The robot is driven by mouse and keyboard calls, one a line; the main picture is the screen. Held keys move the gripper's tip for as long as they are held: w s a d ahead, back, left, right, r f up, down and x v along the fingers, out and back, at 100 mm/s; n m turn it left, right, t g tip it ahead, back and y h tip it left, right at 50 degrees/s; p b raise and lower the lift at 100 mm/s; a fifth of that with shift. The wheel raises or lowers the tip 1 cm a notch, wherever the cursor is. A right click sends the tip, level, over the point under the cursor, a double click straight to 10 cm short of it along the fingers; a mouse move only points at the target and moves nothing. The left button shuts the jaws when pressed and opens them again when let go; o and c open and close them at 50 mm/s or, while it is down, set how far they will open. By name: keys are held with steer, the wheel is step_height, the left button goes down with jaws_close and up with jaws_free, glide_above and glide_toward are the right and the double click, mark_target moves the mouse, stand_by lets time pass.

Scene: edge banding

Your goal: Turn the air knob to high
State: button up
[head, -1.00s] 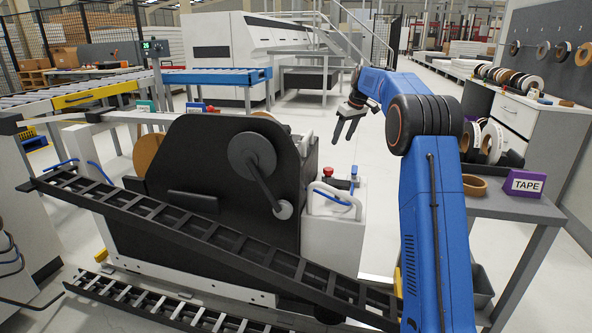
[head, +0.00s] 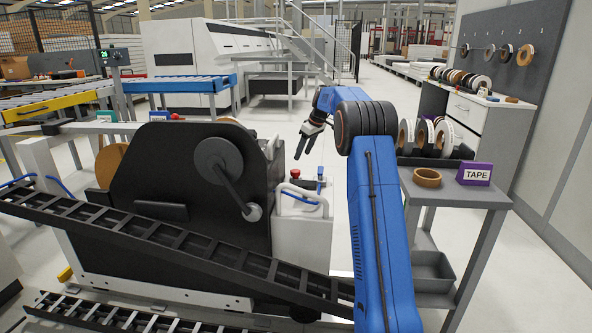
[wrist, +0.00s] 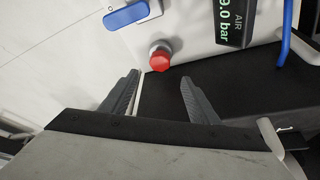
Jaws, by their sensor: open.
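Which of the two is the air knob I cannot tell. A black display (wrist: 235,20) reads "AIR" and "9.0 bar", its left edge partly cut off. My gripper (wrist: 160,80) is open and empty, with the red knob just beyond its fingertips. In the head view, my gripper (head: 308,147) hangs above the cabinet.
The dark edge-banding machine (head: 165,185) stands left of the cabinet, with a black roller track (head: 190,245) slanting across its front. A bent hose (head: 300,195) sits on the cabinet's front. A grey tape table (head: 460,196) with a purple TAPE sign is at right.

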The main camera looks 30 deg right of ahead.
mark_target(296, 171)
steer(key=x, duration=1)
steer(key=c, duration=1)
